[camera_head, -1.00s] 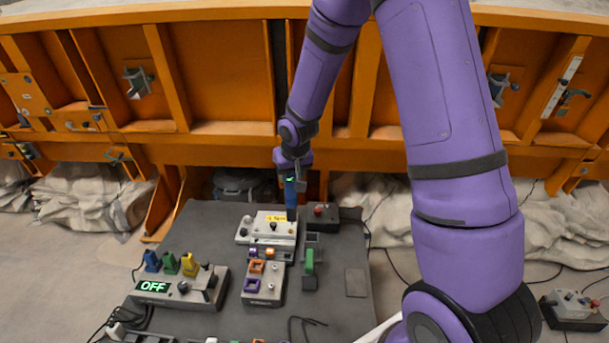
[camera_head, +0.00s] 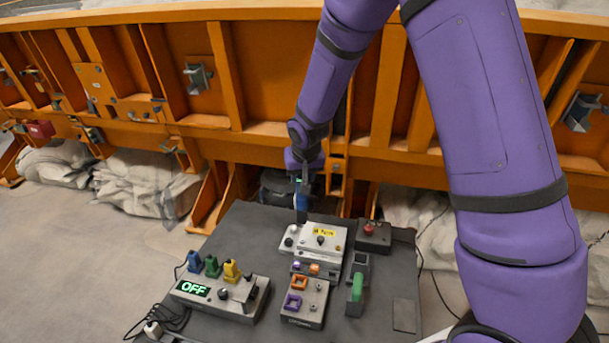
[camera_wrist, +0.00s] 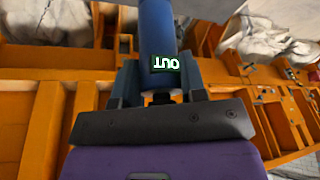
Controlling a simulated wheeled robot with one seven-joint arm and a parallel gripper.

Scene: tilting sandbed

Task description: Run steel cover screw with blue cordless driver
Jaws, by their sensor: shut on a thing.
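My gripper (camera_head: 303,180) is shut on the blue cordless driver (camera_head: 302,200), which hangs upright, nose down. In the wrist view the blue driver body (camera_wrist: 157,30) sits between the fingers (camera_wrist: 158,85), with a small green display (camera_wrist: 167,63) reading OUT, upside down. The pale steel cover (camera_head: 312,242) with a yellow label lies on the grey bench. The driver's lower end is at the cover's back left edge in the head view. I cannot tell whether it touches anything. The screw is too small to single out.
A box with an OFF display (camera_head: 194,288) and coloured plugs stands front left. A box with orange and purple squares (camera_head: 306,303) is in front of the cover. A red-button box (camera_head: 373,236) and a green handle (camera_head: 357,287) are right. An orange steel wall (camera_head: 270,75) rises behind.

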